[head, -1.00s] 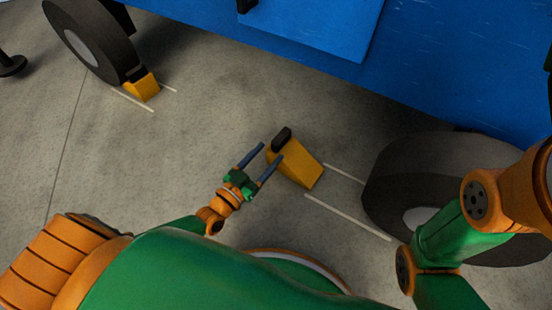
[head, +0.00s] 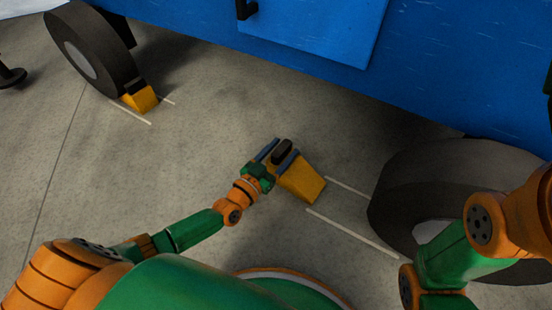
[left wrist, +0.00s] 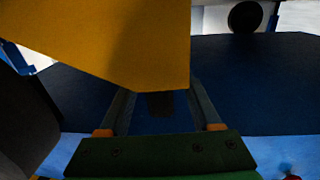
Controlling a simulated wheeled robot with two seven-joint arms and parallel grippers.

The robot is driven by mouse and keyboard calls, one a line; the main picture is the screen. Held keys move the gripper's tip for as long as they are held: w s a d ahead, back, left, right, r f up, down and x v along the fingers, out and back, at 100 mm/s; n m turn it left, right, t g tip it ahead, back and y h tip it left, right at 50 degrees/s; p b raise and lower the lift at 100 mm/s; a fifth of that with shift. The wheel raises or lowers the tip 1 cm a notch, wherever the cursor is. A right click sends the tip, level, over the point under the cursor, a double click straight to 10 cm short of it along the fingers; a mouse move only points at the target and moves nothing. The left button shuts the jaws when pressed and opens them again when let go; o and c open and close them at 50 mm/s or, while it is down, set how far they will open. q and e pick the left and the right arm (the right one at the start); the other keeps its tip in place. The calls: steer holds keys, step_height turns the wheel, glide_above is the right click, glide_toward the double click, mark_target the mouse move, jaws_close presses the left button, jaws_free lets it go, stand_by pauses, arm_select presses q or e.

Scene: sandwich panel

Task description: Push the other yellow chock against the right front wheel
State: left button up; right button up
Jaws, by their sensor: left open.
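A yellow chock (head: 304,183) with a black handle (head: 282,151) stands on the floor, near the outer ends of two white lines. It is apart from the right wheel (head: 400,193). My left gripper (head: 277,151) is open, with its fingers on either side of the black handle. In the left wrist view the yellow chock (left wrist: 120,40) fills the upper left, and its dark handle (left wrist: 160,104) shows between the fingers (left wrist: 160,108). The other yellow chock (head: 140,99) sits at the left wheel (head: 88,50). My right gripper is out of view.
A blue vehicle body (head: 310,35) spans the top. White floor lines (head: 352,235) run from the near chock towards the right wheel, with bare floor between. A dark round foot (head: 12,77) stands at the far left.

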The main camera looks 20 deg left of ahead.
arm_select(q)
jaws_close()
stand_by(1.4)
